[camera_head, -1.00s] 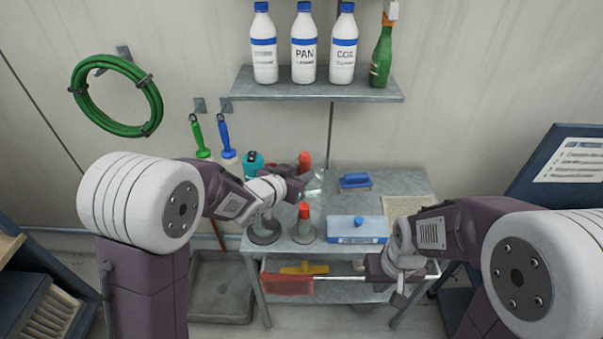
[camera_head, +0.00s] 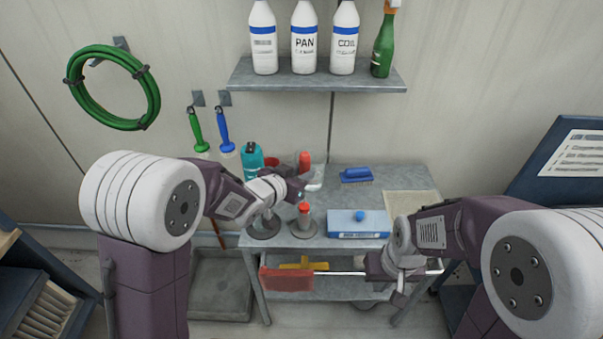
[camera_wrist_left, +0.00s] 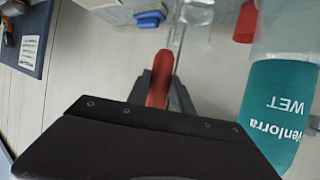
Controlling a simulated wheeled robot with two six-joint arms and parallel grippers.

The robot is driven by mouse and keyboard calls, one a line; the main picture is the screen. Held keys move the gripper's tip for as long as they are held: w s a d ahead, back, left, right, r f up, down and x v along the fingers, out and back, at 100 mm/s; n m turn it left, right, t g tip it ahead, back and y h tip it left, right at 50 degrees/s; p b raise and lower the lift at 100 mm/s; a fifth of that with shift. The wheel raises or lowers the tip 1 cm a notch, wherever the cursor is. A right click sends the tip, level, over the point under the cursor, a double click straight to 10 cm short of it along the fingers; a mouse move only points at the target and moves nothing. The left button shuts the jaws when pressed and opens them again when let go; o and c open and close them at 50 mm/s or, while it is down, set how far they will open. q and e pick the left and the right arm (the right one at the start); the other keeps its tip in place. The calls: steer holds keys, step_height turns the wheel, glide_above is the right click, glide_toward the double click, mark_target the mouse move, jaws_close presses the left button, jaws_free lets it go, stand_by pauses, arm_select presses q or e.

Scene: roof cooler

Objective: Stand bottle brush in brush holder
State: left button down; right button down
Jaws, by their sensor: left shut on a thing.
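My left gripper (camera_head: 296,190) is over the back left of the grey table. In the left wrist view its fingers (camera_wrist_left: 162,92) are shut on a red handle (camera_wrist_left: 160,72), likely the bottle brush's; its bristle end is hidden. A grey round-based stand (camera_head: 264,230), perhaps the brush holder, is on the table below and left of this gripper, partly covered by the arm. A second grey stand (camera_head: 303,228) beside it has a red top.
A teal bottle (camera_head: 252,160) stands close by the left gripper, also large in the left wrist view (camera_wrist_left: 275,110). A blue-and-white box (camera_head: 357,232) and blue scrub brush (camera_head: 356,174) are on the table.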

arm_select(q)
steer(key=shift+f, duration=0.3)
steer(key=c, duration=1.1)
jaws_free()
steer(key=shift+o, duration=0.2)
steer(key=v, duration=0.9)
